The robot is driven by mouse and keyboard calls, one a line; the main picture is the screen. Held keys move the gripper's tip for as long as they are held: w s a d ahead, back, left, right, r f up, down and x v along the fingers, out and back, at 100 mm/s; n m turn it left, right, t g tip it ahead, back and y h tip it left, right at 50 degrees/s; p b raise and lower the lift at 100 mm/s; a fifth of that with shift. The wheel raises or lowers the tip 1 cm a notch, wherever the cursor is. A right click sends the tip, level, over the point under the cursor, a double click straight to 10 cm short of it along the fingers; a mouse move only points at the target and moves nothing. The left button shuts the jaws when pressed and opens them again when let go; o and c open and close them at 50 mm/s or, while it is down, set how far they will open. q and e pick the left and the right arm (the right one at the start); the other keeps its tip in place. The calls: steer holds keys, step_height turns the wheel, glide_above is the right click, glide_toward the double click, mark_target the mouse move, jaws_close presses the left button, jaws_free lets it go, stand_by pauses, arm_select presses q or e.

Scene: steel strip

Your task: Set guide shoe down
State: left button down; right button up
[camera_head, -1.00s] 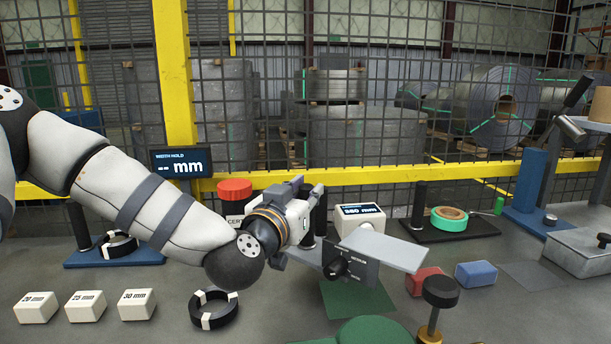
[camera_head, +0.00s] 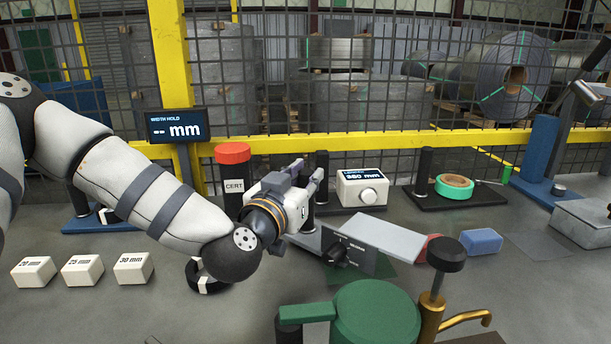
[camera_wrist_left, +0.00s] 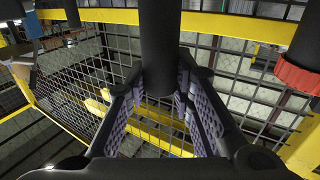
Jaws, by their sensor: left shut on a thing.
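My left gripper (camera_head: 318,175) reaches in from the left, beside a red-capped CERT can (camera_head: 233,180). It is shut on the guide shoe, which seems to be the dark upright cylinder (camera_head: 321,192). In the left wrist view this cylinder (camera_wrist_left: 160,45) stands between the two padded fingers. The fingers hide part of it, and I cannot tell whether its lower end touches the bench. My right gripper is not in view.
A white counter box (camera_head: 362,190) stands just right of the gripper. A dark dial panel (camera_head: 348,255) with a grey plate (camera_head: 385,236) lies nearer. A green round fixture (camera_head: 375,315) is in front. White gauge blocks (camera_head: 82,270) stand at left; wire fence behind.

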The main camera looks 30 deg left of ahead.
arm_select(q)
steer(key=shift+f, duration=0.3)
steer(key=c, duration=1.3)
jaws_free()
steer(key=shift+f, duration=0.1)
steer(key=shift+f, duration=0.1)
step_height(320, 180, up, 10)
steer(key=shift+r, duration=0.15)
